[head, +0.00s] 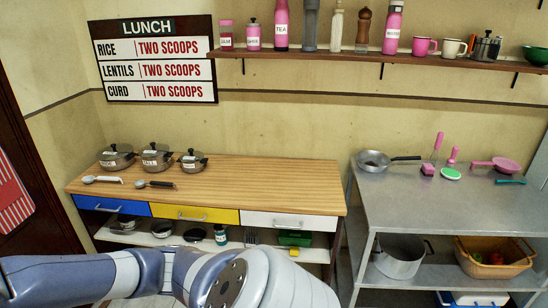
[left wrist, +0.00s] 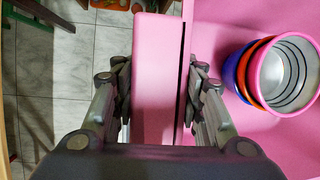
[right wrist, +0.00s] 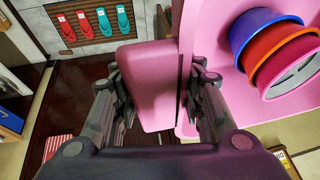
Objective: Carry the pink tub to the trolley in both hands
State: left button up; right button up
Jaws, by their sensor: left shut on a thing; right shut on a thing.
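The pink tub shows in the left wrist view (left wrist: 222,25) and the right wrist view (right wrist: 210,25). My left gripper (left wrist: 158,78) is shut on a pink rim or handle piece of it. My right gripper (right wrist: 152,78) is shut on a similar pink piece. Blue, orange and pink nested round vessels (right wrist: 278,55) lie in the tub; they also show in the left wrist view (left wrist: 275,75). The head view shows neither the tub nor the gripper fingers. A steel two-level unit (head: 455,205) stands at the right there; I cannot tell whether it is the trolley.
A wooden-topped counter (head: 255,180) with lidded pots stands ahead. A pan (head: 372,159) and pink utensils lie on the steel top. A large pot (head: 400,257) and a brown crate (head: 493,258) are below. Several slippers (right wrist: 103,22) show in the right wrist view.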

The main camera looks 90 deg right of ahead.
aim_at(451, 201)
jog(key=z, duration=2.35)
jog(key=i+l+z, duration=0.15)
jog(key=l+z, duration=0.2)
jog(key=i+l+z, duration=0.2)
jog(key=l+z, duration=0.2)
jog(key=i+l, duration=0.3)
jog(key=l, duration=0.15)
jog(key=i+l, duration=0.3)
jog(key=l, duration=0.2)
jog(key=i+l, duration=0.3)
jog(key=l, duration=0.15)
jog(key=i+l, duration=0.3)
jog(key=l, duration=0.15)
jog(key=i+l, duration=0.3)
jog(key=l, duration=0.15)
